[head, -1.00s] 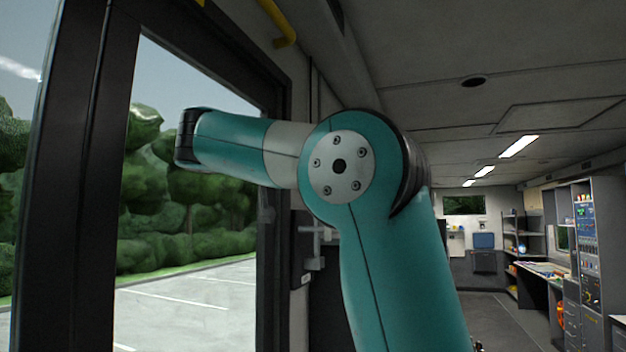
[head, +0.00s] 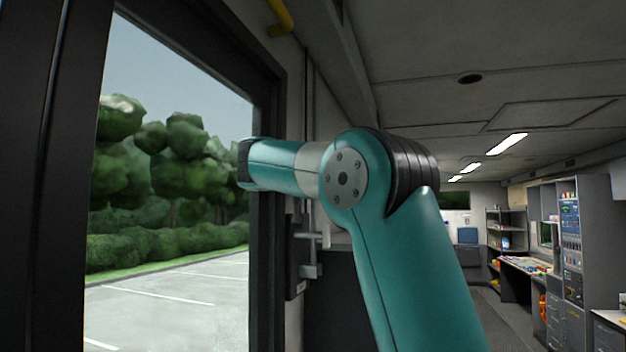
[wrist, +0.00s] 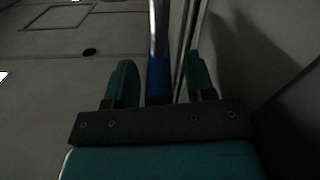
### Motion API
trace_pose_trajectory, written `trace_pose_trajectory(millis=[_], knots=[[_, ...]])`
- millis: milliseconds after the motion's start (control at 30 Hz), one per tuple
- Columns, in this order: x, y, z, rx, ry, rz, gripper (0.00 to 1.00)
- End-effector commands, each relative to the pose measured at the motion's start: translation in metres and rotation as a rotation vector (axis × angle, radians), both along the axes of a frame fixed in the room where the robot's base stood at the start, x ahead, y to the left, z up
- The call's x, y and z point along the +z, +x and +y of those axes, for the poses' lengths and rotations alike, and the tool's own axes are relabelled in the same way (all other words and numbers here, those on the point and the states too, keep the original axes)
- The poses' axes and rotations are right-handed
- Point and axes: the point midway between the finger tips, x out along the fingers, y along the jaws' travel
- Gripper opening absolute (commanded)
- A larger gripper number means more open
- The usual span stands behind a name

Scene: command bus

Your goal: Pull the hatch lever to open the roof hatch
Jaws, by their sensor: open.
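In the wrist view, a lever with a blue grip (wrist: 159,80) and a pale metal shaft (wrist: 159,25) stands upright in the picture. My gripper (wrist: 159,68) is open, with its two green fingers on either side of the blue grip. A gap shows on both sides of the grip, so it does not look clamped. In the head view, my teal arm hides or crops out the gripper and the lever. A rectangular panel outline (head: 550,114) shows closed in the ceiling; I cannot tell whether it is the roof hatch.
A dark door frame (head: 266,200) and an opening onto a car park stand at the left, close to my arm. A yellow rail (head: 280,18) is above. A metal bracket (head: 310,262) sits beside the frame. Shelves (head: 507,230) and a control rack (head: 571,240) stand at the right.

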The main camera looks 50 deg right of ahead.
Motion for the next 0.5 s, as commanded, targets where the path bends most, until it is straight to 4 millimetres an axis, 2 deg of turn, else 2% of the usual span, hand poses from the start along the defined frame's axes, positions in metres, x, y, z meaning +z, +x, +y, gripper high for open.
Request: trace_pose_trajectory(millis=[133, 300, 367, 500], knots=[[-0.0001, -0.0005, -0.0005, -0.001, 0.000, 0.000, 0.50], [0.0001, -0.0007, -0.0005, -0.002, 0.000, 0.000, 0.10], [0.0000, -0.0006, -0.0004, -0.002, 0.000, 0.000, 0.00], [-0.0001, -0.0009, -0.0003, -0.002, 0.000, -0.002, 0.00]])
